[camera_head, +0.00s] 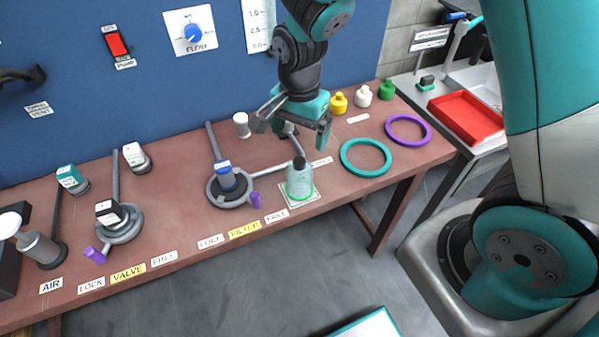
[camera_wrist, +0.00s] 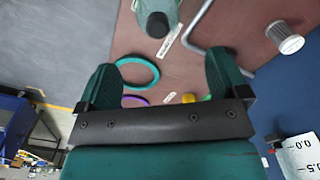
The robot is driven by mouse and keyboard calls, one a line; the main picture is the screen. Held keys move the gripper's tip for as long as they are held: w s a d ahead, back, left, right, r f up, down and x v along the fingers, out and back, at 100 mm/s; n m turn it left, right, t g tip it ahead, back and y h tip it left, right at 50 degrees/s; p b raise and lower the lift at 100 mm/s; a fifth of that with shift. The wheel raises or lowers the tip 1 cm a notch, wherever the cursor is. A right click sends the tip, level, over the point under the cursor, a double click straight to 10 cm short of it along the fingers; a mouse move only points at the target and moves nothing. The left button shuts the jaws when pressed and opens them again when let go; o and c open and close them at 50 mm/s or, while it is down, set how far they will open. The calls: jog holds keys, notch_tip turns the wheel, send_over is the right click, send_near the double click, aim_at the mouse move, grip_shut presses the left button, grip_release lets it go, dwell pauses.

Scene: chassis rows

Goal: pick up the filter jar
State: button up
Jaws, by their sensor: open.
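The filter jar (camera_head: 299,186) is a clear, greenish jar with a dark knob. It stands on a small pale mat near the front edge of the bench. In the wrist view the jar (camera_wrist: 160,12) is partly cut off at the top, with its dark knob showing. My gripper (camera_head: 292,126) is above and behind the jar in the head view, apart from it. In the wrist view my gripper (camera_wrist: 163,78) has its two fingers spread wide, with nothing between them. The jar lies beyond the fingertips there.
A grey pipe (camera_head: 268,171) runs close beside the jar to a round fitting (camera_head: 228,187). A white filter cartridge (camera_head: 241,125) stands behind. A teal ring (camera_head: 365,157) and a purple ring (camera_head: 408,130) lie to the right. Yellow (camera_head: 338,103), white and green bottles stand at the back.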

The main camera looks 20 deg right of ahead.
aim_at(299, 169)
notch_tip(299, 169, down, 6)
jog(key=shift+f+p, duration=0.1)
jog(key=shift+p, duration=0.2)
jog(key=shift+s+a+f+p, duration=0.1)
jog(key=shift+f+p, duration=0.25)
jog(key=shift+f, duration=0.95)
jog(key=shift+s+a+f+p, duration=0.1)
jog(key=shift+f+p, duration=0.2)
jog(key=shift+f, duration=0.95)
jog(key=c, duration=0.9)
